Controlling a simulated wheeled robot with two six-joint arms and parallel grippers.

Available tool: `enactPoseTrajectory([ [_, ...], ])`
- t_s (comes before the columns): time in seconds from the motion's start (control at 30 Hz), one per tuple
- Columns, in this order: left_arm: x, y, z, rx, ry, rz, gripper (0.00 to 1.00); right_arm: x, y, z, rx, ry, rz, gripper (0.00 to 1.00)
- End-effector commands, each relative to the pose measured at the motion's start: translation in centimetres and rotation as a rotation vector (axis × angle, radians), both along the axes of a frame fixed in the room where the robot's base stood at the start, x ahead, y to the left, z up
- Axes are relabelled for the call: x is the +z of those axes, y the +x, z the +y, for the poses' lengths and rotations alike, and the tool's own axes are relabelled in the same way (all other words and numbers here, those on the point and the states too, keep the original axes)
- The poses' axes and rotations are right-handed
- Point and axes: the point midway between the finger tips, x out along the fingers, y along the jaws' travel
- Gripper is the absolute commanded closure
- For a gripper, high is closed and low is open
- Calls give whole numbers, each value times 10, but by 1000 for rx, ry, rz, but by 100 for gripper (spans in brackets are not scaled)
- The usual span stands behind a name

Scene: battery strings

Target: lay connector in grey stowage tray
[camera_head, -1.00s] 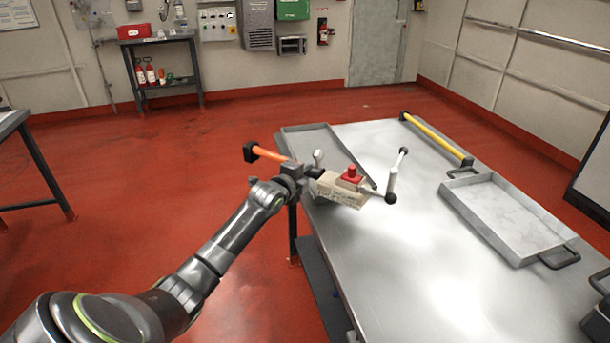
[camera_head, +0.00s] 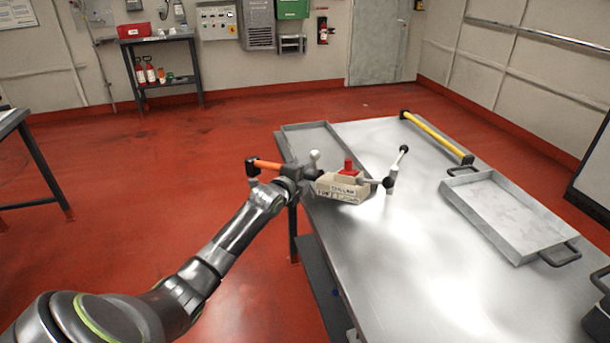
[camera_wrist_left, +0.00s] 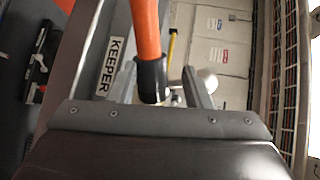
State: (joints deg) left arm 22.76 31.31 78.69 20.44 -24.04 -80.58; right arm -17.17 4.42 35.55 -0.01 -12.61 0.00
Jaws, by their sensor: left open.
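My left gripper (camera_head: 309,192) is open over the left part of the metal table. A beige box (camera_head: 343,188) with a red top and dark lettering is right at its fingertips. I cannot tell whether they touch. An orange rod with a black end (camera_head: 266,164) shows behind the wrist. In the left wrist view an orange rod (camera_wrist_left: 146,35) with a black collar stands in front of the gripper, beside a white label reading KEEPER (camera_wrist_left: 109,65). Which piece is the connector is unclear. A grey tray (camera_head: 322,126) lies at the table's far left, partly hidden. My right gripper is not seen.
Another shallow grey tray (camera_head: 486,222) with dark handles lies on the right of the metal table (camera_head: 420,260). A yellow bar (camera_head: 437,137) lies at the far edge. White handles with black knobs stand by the box. The table's middle is clear.

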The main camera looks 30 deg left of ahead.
Motion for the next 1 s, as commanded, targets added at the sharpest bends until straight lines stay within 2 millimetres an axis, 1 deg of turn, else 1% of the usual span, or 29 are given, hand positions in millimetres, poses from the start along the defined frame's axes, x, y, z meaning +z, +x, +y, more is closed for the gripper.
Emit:
enactPoseTrajectory([
  [0.23,2,0,-1,-1,0,-2,55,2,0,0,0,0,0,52],
  [0.37,13,0,-1,-1,1,-4,55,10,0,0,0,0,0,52],
  [0.47,11,-11,-1,-2,3,-3,55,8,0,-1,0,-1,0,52],
  [1.0,27,-95,-7,-2,4,0,55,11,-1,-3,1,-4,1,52],
])
